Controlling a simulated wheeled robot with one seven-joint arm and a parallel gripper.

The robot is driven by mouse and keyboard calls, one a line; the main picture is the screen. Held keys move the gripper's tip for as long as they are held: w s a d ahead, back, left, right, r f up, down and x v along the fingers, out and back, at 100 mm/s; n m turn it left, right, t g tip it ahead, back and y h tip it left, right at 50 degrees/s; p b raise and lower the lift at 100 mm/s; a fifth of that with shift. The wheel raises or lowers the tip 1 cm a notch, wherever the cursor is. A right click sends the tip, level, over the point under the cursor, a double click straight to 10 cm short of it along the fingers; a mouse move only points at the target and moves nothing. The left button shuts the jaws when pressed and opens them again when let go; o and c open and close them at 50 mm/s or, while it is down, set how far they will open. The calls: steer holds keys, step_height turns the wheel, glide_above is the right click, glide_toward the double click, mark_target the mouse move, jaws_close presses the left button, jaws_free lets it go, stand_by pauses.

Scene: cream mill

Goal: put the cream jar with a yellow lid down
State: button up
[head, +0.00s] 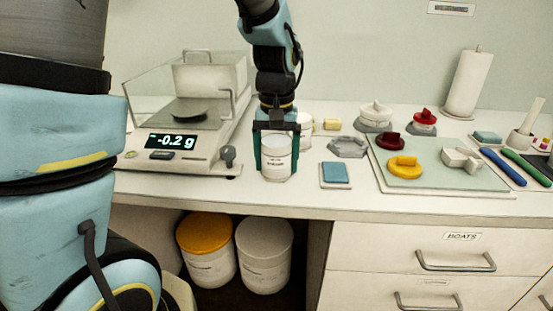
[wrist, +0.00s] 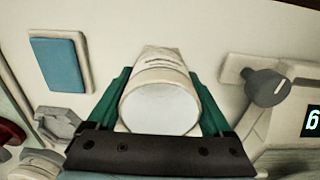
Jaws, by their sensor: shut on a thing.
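My gripper (head: 276,150) points down over the counter, its green fingers shut on the two sides of a white labelled jar (head: 277,162). The held jar is upright, with its base at or very close to the counter; I cannot tell whether it touches. In the wrist view, the jar (wrist: 161,106) sits between both fingers and shows a plain pale top, with no yellow lid on it. A yellow lid-like piece with a raised grip (head: 404,167) lies on the pale green mat (head: 430,184) to the right.
A balance (head: 170,150) reading -0.2 g stands left of the jar. A blue pad (head: 335,174) and a grey hexagonal dish (head: 348,147) lie to its right. Another white jar (head: 304,140) is partly hidden behind. Dark red and white knobbed pieces share the mat. The counter's front strip is clear.

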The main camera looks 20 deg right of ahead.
steer(key=shift+f, duration=0.1)
steer(key=o, duration=1.3)
steer(key=shift+c, duration=0.2)
step_height(320, 180, up, 12)
steer(key=shift+b, duration=0.3)
